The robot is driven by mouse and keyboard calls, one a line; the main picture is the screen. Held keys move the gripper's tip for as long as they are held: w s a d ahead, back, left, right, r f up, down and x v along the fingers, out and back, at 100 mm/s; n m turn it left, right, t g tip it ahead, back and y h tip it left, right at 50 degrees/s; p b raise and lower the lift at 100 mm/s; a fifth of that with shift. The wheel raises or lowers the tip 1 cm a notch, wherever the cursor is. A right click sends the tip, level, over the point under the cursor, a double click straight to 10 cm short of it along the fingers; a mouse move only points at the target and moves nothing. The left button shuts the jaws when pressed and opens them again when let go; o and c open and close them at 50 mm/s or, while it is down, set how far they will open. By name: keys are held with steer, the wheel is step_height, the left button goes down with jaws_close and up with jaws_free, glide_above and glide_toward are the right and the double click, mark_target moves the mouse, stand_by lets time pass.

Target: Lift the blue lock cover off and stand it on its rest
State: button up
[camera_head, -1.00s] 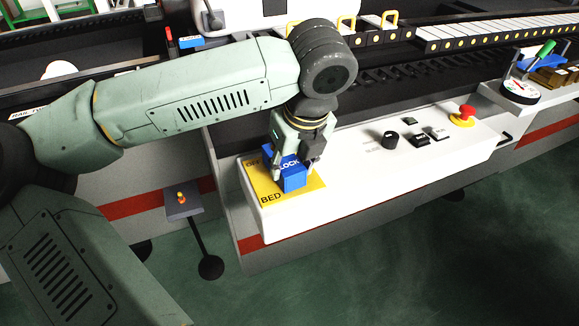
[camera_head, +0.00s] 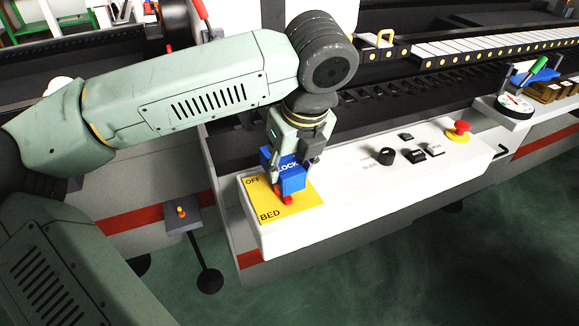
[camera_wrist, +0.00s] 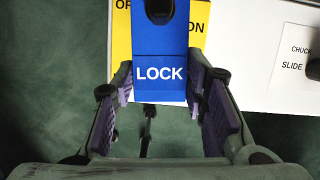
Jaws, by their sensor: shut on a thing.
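The blue lock cover (camera_head: 292,181) with white LOCK lettering is held in my gripper (camera_head: 294,160) above the yellow BED plate (camera_head: 262,206). A red part (camera_head: 287,199) shows just under the cover, on the plate. In the wrist view the cover (camera_wrist: 160,40) sits between the two purple-padded fingers of my gripper (camera_wrist: 165,95), its LOCK face toward the camera. The fingers are shut on it. I cannot tell which thing is the rest.
The white control panel (camera_head: 350,193) carries a black knob (camera_head: 386,156), black switches (camera_head: 414,156) and a red stop button (camera_head: 459,130) to the right. A small grey pedestal (camera_head: 183,215) with an orange-topped button stands left of the panel. Green floor lies in front.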

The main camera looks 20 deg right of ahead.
mark_target(286, 165)
steer(key=shift+r+p, duration=0.65)
steer(key=shift+r, duration=1.1)
